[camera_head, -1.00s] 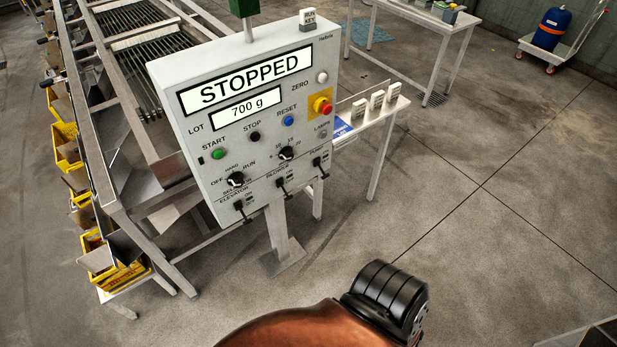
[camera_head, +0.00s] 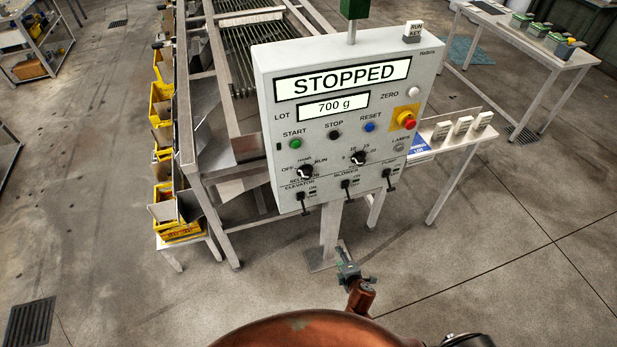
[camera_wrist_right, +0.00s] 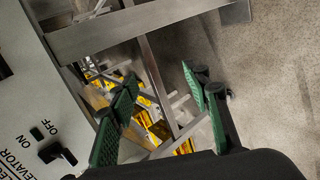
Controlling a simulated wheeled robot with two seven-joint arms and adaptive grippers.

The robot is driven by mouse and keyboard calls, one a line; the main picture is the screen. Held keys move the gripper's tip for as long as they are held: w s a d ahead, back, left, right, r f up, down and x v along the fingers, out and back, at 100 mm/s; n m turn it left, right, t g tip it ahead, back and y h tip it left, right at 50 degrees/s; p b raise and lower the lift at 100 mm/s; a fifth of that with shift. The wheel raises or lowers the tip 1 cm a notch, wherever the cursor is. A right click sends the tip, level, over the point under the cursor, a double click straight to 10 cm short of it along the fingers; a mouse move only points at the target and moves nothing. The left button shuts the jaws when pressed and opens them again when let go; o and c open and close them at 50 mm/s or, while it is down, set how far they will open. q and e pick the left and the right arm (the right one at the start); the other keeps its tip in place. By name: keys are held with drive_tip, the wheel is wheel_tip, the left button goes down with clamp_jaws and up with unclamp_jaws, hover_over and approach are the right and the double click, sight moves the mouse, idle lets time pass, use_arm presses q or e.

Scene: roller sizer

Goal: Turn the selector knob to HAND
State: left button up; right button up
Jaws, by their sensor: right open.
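The selector knob (camera_head: 305,171) is a black round knob at the lower left of the grey control panel (camera_head: 262,100), with OFF, HAND and RUN printed around it. Its exact pointing is too small to tell. My right gripper (camera_head: 347,262) is below the panel in the head view, apart from the knob and holding nothing. In the right wrist view my right gripper (camera_wrist_right: 165,105) shows two green-padded fingers spread wide with nothing between them. The panel face (camera_wrist_right: 25,105) fills the left edge there, with the elevator switch (camera_wrist_right: 57,152) beside the near finger. My left gripper is not in view.
The panel display (camera_head: 343,78) reads STOPPED. A second black dial (camera_head: 358,158) sits right of the knob, and toggle switches line the lower edge. The sizer frame (camera_head: 205,190) and yellow bins (camera_head: 180,228) stand to the left. Open floor lies in front and right.

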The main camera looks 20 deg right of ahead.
drive_tip(key=w+a+r+n+t, duration=0.2)
drive_tip(key=w+r+n, duration=0.15)
drive_tip(key=r, duration=0.55)
drive_tip(key=w+a+r+n+t, duration=0.2)
drive_tip(key=w+r, duration=0.3)
drive_tip(key=r, duration=0.4)
drive_tip(key=n+t+y, duration=0.1)
drive_tip(key=n+t, duration=0.2)
drive_tip(key=n, duration=0.2)
approach(307, 177)
drive_tip(key=w, duration=0.9)
drive_tip(key=shift+w+f, duration=0.2)
drive_tip(key=shift+w, duration=0.15)
drive_tip(key=c, duration=1.2)
